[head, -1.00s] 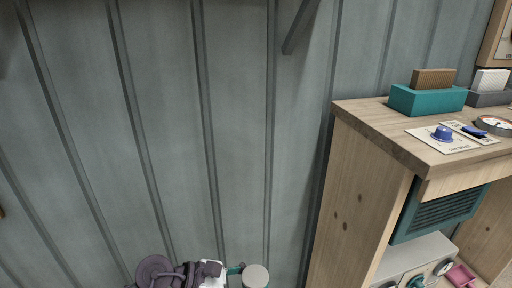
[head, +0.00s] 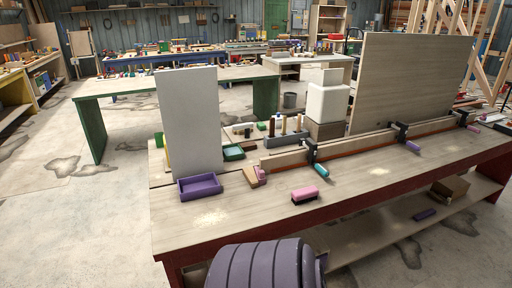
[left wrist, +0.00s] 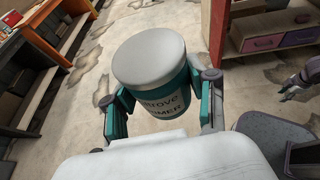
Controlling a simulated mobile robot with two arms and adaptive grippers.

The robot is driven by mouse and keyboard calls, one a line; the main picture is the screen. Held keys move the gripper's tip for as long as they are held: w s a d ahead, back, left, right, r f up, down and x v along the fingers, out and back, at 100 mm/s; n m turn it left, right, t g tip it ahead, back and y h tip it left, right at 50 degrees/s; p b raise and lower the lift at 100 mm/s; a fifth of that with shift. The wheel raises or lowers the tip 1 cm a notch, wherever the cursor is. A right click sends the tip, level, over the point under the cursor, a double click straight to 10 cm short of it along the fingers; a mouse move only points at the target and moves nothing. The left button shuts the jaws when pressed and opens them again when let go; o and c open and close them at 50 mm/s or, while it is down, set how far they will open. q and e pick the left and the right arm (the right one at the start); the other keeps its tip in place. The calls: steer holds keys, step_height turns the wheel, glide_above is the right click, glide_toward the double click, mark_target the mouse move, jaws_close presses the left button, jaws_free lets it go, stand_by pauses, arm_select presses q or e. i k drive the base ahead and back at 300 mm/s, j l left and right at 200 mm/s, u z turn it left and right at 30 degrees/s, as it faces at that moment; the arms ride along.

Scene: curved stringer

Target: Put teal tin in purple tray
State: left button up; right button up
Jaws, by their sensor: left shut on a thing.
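The teal tin (left wrist: 148,58) has a pale grey lid, a teal band and a pale label with dark letters. My left gripper (left wrist: 163,100) is shut on its sides in the left wrist view, with the tin held above the floor. The tin and left gripper are not in the head view. The purple tray (head: 200,187) is shallow and looks empty, on the near left corner of the wooden bench, in front of an upright grey panel. Part of my right gripper (left wrist: 300,85) shows at the right edge of the left wrist view; its fingers are unclear.
A green-legged table (head: 130,83) stands behind, with open floor to the left.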

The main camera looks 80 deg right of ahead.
mark_target(198, 186)
steer(key=l+z, duration=0.25)
steer(key=l, duration=0.2)
steer(key=l+z, duration=0.2)
steer(key=l, duration=0.25)
steer(key=l+z, duration=0.25)
steer(key=l, duration=0.25)
steer(key=i+l+z, duration=0.2)
steer(key=l, duration=0.25)
steer(key=l+z, duration=0.25)
steer(key=l, duration=0.2)
steer(key=i+l+z, duration=0.2)
steer(key=l, duration=0.2)
steer(key=i+l, duration=0.1)
steer(key=l, duration=0.4)
